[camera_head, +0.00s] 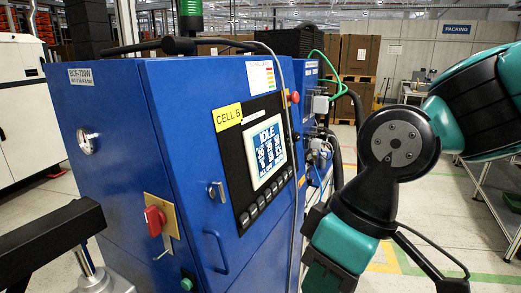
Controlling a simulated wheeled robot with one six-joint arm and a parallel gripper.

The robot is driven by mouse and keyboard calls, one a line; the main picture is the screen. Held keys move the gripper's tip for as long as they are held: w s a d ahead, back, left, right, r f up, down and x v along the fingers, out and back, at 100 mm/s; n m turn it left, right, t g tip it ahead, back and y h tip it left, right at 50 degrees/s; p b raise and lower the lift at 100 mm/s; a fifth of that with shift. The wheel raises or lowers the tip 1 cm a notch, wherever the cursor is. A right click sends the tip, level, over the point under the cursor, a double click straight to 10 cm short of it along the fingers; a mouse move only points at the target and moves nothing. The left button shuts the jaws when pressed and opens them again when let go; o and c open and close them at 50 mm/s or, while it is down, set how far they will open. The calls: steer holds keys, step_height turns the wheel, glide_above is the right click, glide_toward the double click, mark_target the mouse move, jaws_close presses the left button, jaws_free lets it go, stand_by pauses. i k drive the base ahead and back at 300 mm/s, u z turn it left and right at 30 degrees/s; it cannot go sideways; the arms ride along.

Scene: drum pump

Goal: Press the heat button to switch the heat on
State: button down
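A blue cabinet (150,120) stands in the middle, with a black control panel (235,150) on its right-hand face. The panel's lit screen (266,152) reads IDLE above several dark blue marks too small to read. A row of small dark buttons (262,203) runs below the screen. A green button (187,284) sits low on the cabinet near the bottom edge. I cannot read which button is the heat button. My teal and black arm is at the right, apart from the panel in the picture.
A red rotary switch (155,220) on a yellow plate and a blue handle (217,250) stick out from the cabinet. A red knob (294,97) is at the panel's upper right. Cables and a green hose (335,75) hang behind. Open floor lies behind my arm.

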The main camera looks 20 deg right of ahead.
mark_target(243, 220)
steer(key=z, duration=2)
steer(key=k, duration=0.95)
steer(key=u, duration=0.75)
steer(key=i, duration=0.5)
